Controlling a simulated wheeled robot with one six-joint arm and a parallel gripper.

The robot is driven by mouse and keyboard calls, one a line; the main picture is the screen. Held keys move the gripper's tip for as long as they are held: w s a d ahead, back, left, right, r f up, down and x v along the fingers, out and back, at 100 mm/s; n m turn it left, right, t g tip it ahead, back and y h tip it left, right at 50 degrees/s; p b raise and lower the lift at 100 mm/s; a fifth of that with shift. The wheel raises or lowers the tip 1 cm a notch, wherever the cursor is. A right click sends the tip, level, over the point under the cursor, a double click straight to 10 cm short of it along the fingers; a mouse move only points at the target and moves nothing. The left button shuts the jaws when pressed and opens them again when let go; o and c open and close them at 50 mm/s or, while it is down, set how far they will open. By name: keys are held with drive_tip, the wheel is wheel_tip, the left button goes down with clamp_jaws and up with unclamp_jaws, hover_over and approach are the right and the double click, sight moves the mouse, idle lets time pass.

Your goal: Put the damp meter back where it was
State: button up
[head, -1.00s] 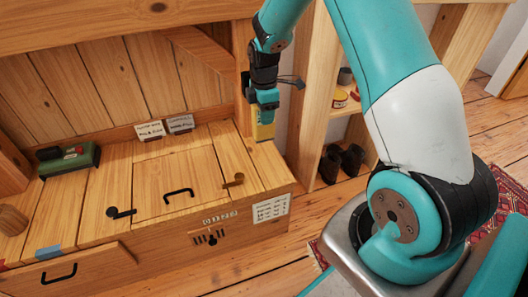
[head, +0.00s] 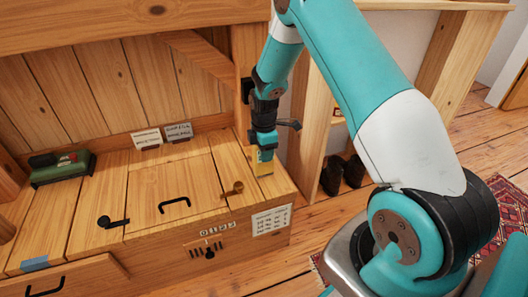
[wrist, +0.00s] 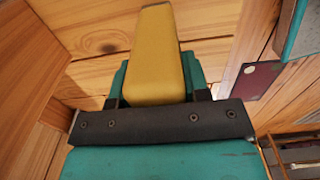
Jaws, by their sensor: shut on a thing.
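The damp meter, a yellow block-like thing (head: 262,167), is held in my gripper (head: 263,150). It is at the right rear end of the wooden bench top (head: 205,172), close to the upright post. I cannot tell whether its lower end touches the wood. In the wrist view the yellow meter (wrist: 155,50) sticks out from between the teal jaws, which are shut on it, with wood planks beyond. Its upper part is hidden by the jaws.
A green tool case (head: 62,168) lies at the bench's left. Two small cards (head: 178,132) stand against the back boards. A hatch with a black handle (head: 174,204) and latches fills the middle.

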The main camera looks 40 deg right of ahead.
drive_tip(key=shift+f, duration=0.1)
drive_tip(key=o, duration=1)
wheel_tip(320, 180, up, 12)
drive_tip(key=p, duration=0.4)
drive_tip(key=shift+p, duration=0.4)
drive_tip(key=s+a+r+m+y, duration=0.1)
drive_tip(key=s+a+r+m, duration=0.1)
drive_tip(key=s+a+r, duration=0.5)
drive_tip(key=s+a+r+m+y, duration=0.15)
drive_tip(key=s+a+r, duration=0.25)
drive_tip(key=a+r, duration=0.5)
drive_tip(key=s+a+r+m+y, duration=0.1)
drive_tip(key=s+a, duration=0.3)
drive_tip(key=s, duration=0.4)
drive_tip(key=s+a+r+m, duration=0.3)
drive_tip(key=s+a, duration=0.1)
drive_tip(key=s, duration=0.5)
drive_tip(key=shift+y, duration=0.35)
